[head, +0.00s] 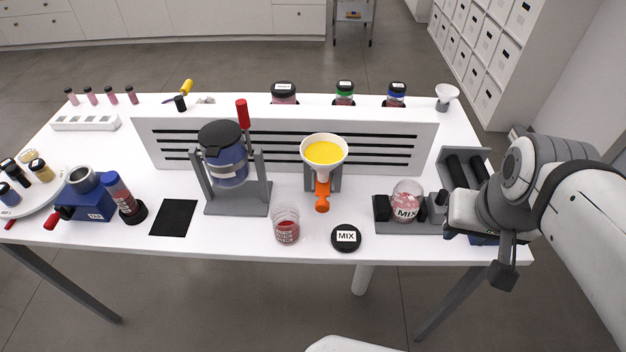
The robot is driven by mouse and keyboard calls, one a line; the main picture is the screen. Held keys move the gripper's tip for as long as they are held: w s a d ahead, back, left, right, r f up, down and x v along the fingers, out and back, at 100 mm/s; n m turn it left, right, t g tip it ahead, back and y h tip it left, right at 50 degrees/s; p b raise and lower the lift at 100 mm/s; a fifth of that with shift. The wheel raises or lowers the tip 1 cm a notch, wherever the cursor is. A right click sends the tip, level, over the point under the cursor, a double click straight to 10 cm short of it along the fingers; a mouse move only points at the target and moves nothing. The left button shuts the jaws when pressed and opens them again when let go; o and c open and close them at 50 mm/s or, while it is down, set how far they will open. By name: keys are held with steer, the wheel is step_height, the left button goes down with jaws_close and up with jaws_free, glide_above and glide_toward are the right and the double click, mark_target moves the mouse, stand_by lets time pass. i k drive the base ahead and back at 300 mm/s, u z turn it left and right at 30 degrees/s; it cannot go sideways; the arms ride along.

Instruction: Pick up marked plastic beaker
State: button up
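A clear beaker with markings on its side and red contents (286,226) stands upright near the front edge of the white table, left of a black lid marked MIX. It looks like the marked plastic beaker, though its markings are too small to read. My gripper (453,232) is at the right end of the table, well to the right of the beaker and apart from it. Its fingers are mostly hidden by its own body, so its opening does not show.
A MIX jar (407,203) sits in a grey holder (400,228) beside my gripper. The black MIX lid (346,238) lies right of the beaker. A funnel with yellow powder (324,153) and a blue vessel in a stand (226,165) are behind. A black mat (174,217) lies left.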

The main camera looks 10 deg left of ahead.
mark_target(284, 217)
steer(key=z, duration=1.6)
steer(key=k, duration=2.75)
steer(key=u, duration=1.25)
steer(key=i, duration=1.05)
steer(key=u, duration=0.1)
